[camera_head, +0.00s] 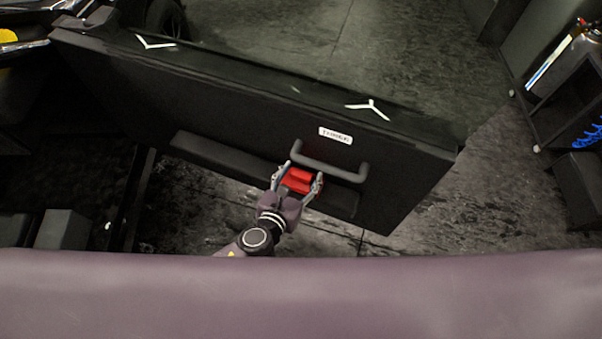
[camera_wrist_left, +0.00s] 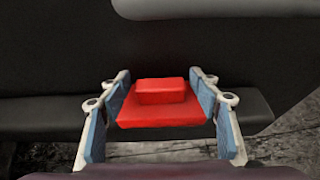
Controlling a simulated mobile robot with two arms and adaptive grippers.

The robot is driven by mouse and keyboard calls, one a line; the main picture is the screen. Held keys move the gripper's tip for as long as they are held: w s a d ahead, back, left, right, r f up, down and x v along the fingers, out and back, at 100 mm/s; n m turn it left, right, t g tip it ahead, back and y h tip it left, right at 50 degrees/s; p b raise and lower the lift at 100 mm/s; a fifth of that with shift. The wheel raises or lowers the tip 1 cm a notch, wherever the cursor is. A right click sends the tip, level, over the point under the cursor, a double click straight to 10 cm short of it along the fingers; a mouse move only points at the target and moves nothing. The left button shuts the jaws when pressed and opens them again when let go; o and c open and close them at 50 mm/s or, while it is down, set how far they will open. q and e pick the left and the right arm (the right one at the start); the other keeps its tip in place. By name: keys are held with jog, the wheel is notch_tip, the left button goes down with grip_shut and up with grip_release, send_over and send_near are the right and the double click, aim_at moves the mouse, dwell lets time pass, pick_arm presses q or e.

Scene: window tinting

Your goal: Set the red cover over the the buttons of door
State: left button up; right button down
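The red cover (camera_head: 297,180) is between the two fingers of my left gripper (camera_head: 303,174), at the door's (camera_head: 250,120) inner side. In the left wrist view, the red cover (camera_wrist_left: 160,105) is a flat piece with a raised block, and the blue finger pads of my left gripper (camera_wrist_left: 161,85) meet both its sides. It is at the armrest ledge (camera_head: 215,157), just below the door handle (camera_head: 330,160). I cannot tell whether it touches the ledge. No buttons show; the cover and gripper hide that part of the ledge. My right gripper is not in view.
The door handle sticks out close above the gripper. A white label (camera_head: 335,135) is on the door above it. A dark shelf unit (camera_head: 570,110) stands at the far right. The floor (camera_head: 500,200) right of the door is clear.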

pick_arm(q)
jog(key=shift+s, duration=0.1)
jog(key=v, duration=1.2)
jog(key=shift+a+f, duration=0.1)
dwell(0.3)
jog(key=s+a+f+n+g+y, duration=0.2)
jog(key=a+f+n, duration=0.35)
jog(key=f, duration=0.45)
jog(key=s+a+f+n+g+y, duration=0.1)
jog(key=s+a+f+n+g, duration=0.1)
jog(key=a+f+n, duration=0.45)
jog(key=s+a+f+n+g+y, duration=0.2)
jog(key=a+f+n, duration=0.35)
jog(key=f, duration=0.75)
jog(key=s+f+n+g, duration=0.1)
jog(key=s+f+n, duration=0.3)
jog(key=s+n, duration=0.2)
jog(key=s+a+f+n+g, duration=0.1)
jog(key=s+f+n+g, duration=0.1)
jog(key=s+n, duration=0.5)
jog(key=s+f+n+g, duration=0.2)
jog(key=s+f+n, duration=0.3)
jog(key=s+n, duration=0.2)
jog(key=shift+s+a+f, duration=0.3)
jog(key=shift+s, duration=0.9)
